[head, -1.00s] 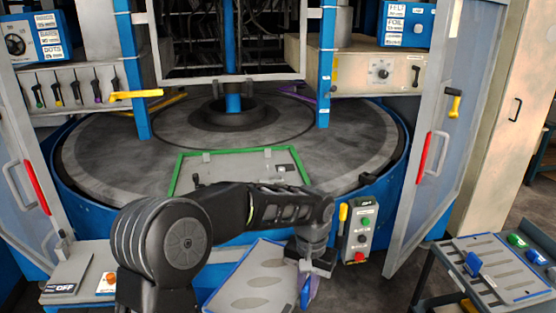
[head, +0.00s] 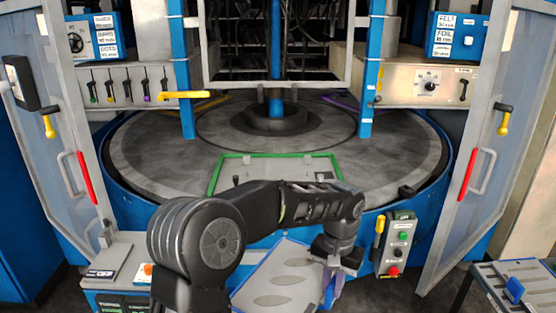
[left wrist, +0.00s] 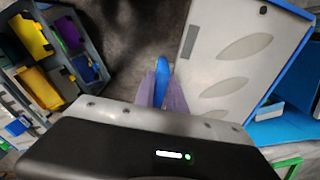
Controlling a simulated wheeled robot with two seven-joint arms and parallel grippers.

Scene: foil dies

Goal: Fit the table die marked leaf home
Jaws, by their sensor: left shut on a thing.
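My left gripper (head: 337,262) points down over the right edge of a tilted pale tray with leaf-shaped recesses (head: 262,299). In the left wrist view its purple-grey fingers (left wrist: 163,88) are shut on a small blue piece (left wrist: 161,66), which pokes out between them. Any marking on the piece is hidden. The pale tray also shows in the left wrist view (left wrist: 225,72), to the right of the fingers. A green-framed plate (head: 226,160) lies on the front of the grey round table (head: 155,165). My right gripper is not in view.
A grey rack with slots (head: 490,287) at lower right carries a blue piece (head: 515,288). A button box (head: 397,245) stands right of my gripper. Open doors flank the table. A divided bin (left wrist: 52,60) with yellow and purple pieces shows in the left wrist view.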

